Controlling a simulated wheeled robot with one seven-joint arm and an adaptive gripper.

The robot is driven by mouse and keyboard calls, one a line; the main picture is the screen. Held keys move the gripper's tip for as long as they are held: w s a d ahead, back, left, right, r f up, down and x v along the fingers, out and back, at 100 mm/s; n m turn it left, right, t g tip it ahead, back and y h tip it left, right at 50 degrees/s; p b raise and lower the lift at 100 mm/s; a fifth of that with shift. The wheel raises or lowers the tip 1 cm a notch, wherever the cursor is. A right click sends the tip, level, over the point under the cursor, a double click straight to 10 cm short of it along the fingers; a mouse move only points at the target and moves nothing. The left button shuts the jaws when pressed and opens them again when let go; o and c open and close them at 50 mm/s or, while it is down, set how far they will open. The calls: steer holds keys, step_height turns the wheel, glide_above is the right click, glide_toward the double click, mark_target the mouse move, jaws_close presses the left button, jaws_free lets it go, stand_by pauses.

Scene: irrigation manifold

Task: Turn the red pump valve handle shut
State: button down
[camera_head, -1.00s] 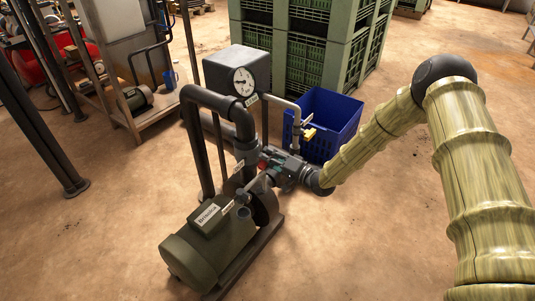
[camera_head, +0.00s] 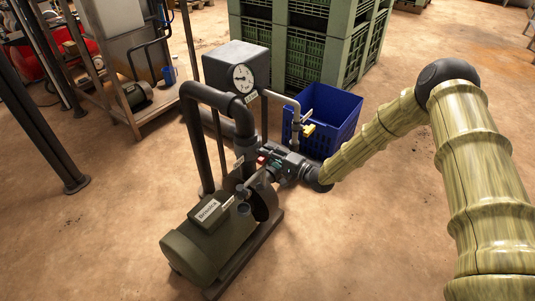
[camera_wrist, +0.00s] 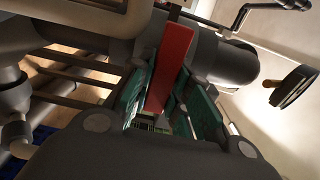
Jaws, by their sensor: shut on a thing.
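The red pump valve handle (camera_wrist: 172,65) shows large in the wrist view as a flat red lever between the green finger pads of my gripper (camera_wrist: 165,108). The jaws are shut on it. In the head view my gripper (camera_head: 274,165) is at the pipework beside the pump, and only a small red piece of the handle (camera_head: 262,160) shows at its tip. The green pump (camera_head: 205,245) stands just in front. The valve body and the handle's pivot are mostly hidden by my gripper and the pipes.
A dark pipe (camera_head: 190,130) rises left of the handle. A gauge (camera_head: 243,79) on a grey box (camera_head: 232,62) and a thin pipe with a yellow-handled tap (camera_head: 308,130) stand behind. A blue crate (camera_head: 335,118) is behind my wrist.

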steer(key=shift+w+d, duration=0.1)
steer(key=shift+d, duration=0.1)
steer(key=c, duration=1.4)
jaws_free()
steer(key=shift+o, duration=0.3)
steer(key=shift+a, duration=0.1)
steer(key=v, duration=1.2)
steer(key=shift+f, duration=0.1)
